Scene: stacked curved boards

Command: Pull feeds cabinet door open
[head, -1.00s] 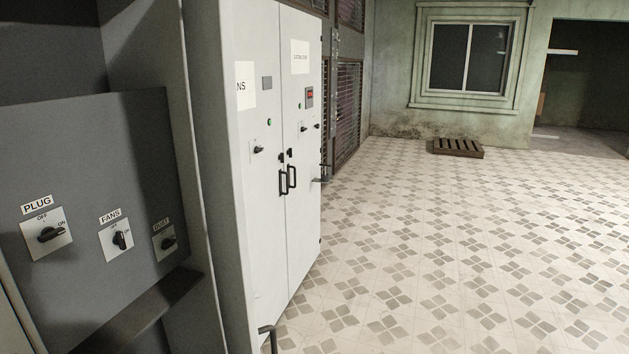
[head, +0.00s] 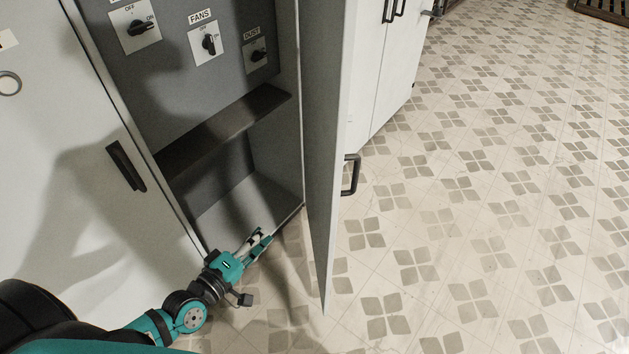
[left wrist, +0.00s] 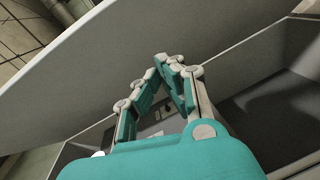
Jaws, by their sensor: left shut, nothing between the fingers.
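A grey cabinet (head: 235,205) stands open, with its inside and a dark shelf (head: 222,130) showing. Its door (head: 325,120) stands swung out, seen nearly edge-on, with a black handle (head: 350,175) on its outer side. No label reading "feeds" shows. My left gripper (head: 262,242) is shut and empty, low in front of the cabinet opening, on the inner side of the door. In the left wrist view the fingertips (left wrist: 168,62) meet, with the pale door panel (left wrist: 100,75) beyond them. My right gripper is out of view.
Switches labelled FANS (head: 208,42) and DUST (head: 257,52) sit on the back panel. A closed cabinet door (head: 55,140) with a black handle (head: 126,165) is at left. White cabinets (head: 385,65) stand behind the open door. Tiled floor (head: 480,230) is clear at right.

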